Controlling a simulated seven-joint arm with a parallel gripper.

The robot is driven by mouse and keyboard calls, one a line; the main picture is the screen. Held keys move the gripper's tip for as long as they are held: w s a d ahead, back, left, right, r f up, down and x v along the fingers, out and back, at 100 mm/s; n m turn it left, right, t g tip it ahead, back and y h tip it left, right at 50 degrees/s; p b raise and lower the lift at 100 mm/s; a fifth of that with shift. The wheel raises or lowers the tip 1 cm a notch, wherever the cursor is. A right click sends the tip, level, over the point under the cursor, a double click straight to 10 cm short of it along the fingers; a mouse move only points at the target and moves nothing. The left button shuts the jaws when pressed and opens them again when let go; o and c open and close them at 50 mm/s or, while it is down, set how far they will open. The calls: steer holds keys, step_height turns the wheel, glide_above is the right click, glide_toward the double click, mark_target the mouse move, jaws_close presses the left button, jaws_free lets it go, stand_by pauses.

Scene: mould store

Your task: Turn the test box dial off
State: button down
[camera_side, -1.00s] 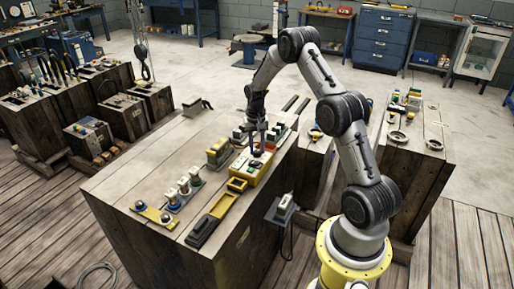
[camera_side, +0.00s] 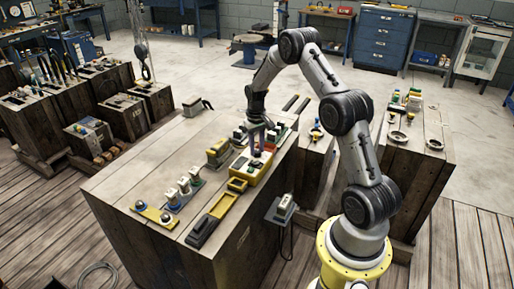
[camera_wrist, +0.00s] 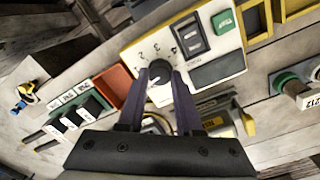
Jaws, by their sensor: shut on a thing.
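The test box is yellow with a pale face (camera_side: 240,164) and stands on the wooden block in the side view. In the wrist view its white panel (camera_wrist: 205,17) carries a round dark dial (camera_wrist: 160,70) with printed numerals around it. My gripper (camera_wrist: 160,77) has its two purple-grey fingers on either side of the dial, shut on it. In the side view my gripper (camera_side: 257,151) points down at the box. The fingers cover part of the dial, and I cannot read where its pointer stands.
A row of dark switches with white tags (camera_wrist: 75,115) lies close on the left. On the block, a yellow-and-black tray (camera_side: 212,218) and white-topped switches (camera_side: 183,186) stand nearby.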

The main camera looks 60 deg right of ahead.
mark_target(256, 151)
steer(key=shift+r, duration=0.1)
steer(key=c, duration=0.6)
jaws_free()
step_height(256, 151, up, 14)
steer(key=shift+w+a+f, duration=0.1)
steer(key=shift+w+a, duration=0.05)
